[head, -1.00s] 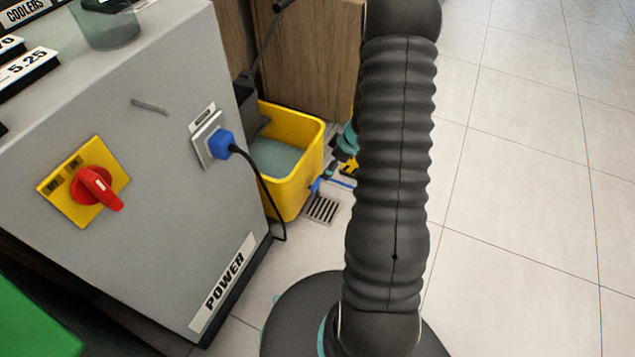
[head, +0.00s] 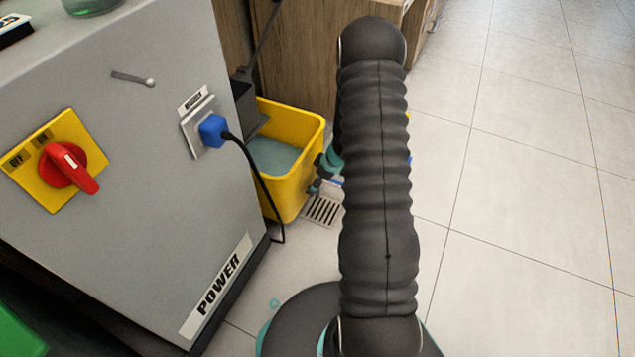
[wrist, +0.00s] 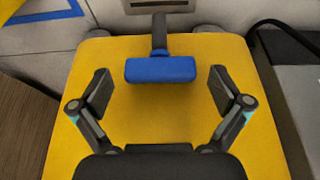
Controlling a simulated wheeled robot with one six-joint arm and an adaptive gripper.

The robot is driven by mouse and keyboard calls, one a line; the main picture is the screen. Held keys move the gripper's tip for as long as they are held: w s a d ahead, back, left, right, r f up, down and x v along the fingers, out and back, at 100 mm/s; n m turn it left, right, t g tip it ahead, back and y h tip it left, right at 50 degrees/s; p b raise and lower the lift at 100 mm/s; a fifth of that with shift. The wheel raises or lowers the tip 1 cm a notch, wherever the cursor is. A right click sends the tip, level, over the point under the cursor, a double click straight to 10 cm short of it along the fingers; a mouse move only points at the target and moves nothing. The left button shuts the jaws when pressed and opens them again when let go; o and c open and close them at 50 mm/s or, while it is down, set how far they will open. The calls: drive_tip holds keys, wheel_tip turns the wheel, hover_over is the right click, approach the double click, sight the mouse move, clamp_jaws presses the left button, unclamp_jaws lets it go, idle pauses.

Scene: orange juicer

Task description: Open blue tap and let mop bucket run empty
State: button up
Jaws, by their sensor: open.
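The yellow mop bucket (head: 297,178) stands on the floor beside the grey cabinet, with grey-blue water (head: 274,157) in it. In the wrist view the bucket's yellow wall (wrist: 160,110) fills the middle. The blue tap handle (wrist: 161,69) lies crosswise at the end of a dark stem, beyond my fingertips and centred between them. My gripper (wrist: 161,92) is open, with one finger on each side of the handle's line and nothing between them. In the head view my arm hides the tap, and only part of my gripper (head: 322,172) shows by the bucket's right side.
A floor drain (head: 323,210) lies by the bucket's lower right. The grey power cabinet (head: 130,190) has a red switch (head: 66,166) and a blue plug (head: 214,130) whose black cable hangs near the bucket. Tiled floor (head: 520,200) is clear at right.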

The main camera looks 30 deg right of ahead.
drive_tip(key=c, duration=1.2)
drive_tip(key=shift+o, duration=0.2)
drive_tip(key=n+p, duration=0.1)
drive_tip(key=p, duration=0.3)
drive_tip(key=shift+r, duration=0.4)
drive_tip(key=n+p, duration=0.1)
drive_tip(key=p, duration=0.2)
drive_tip(key=shift+g+y, duration=0.3)
drive_tip(key=shift+f+n+p, duration=0.35)
drive_tip(key=shift+n+p, duration=0.15)
drive_tip(key=shift+p, duration=0.3)
drive_tip(key=o, duration=1.2)
drive_tip(key=shift+c, duration=0.2)
